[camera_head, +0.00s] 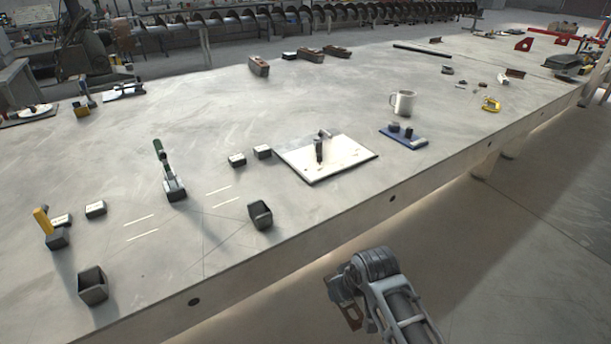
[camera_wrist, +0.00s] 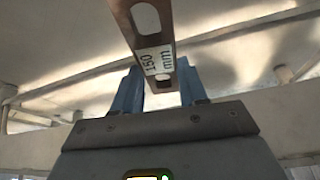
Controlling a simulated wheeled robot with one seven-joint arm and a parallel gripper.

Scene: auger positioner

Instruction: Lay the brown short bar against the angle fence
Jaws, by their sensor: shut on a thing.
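My gripper (camera_wrist: 161,88) is shut on a brown, slotted bar (camera_wrist: 146,18) with a white "150 mm" label, seen between its two blue fingers in the wrist view. In the head view the bar (camera_head: 352,316) shows partly below my gripper (camera_head: 343,296), off the table's front edge and apart from the table. I cannot tell for sure which piece is the angle fence. Dark angular, open-sided pieces stand near the front edge, one at the middle (camera_head: 260,215) and one at the left (camera_head: 92,286).
A white plate (camera_head: 350,163) with dark upright parts lies mid-table. A green-handled clamp (camera_head: 170,175) and yellow-handled clamp (camera_head: 45,225) stand left. The table (camera_head: 330,90) has clear room behind the plate.

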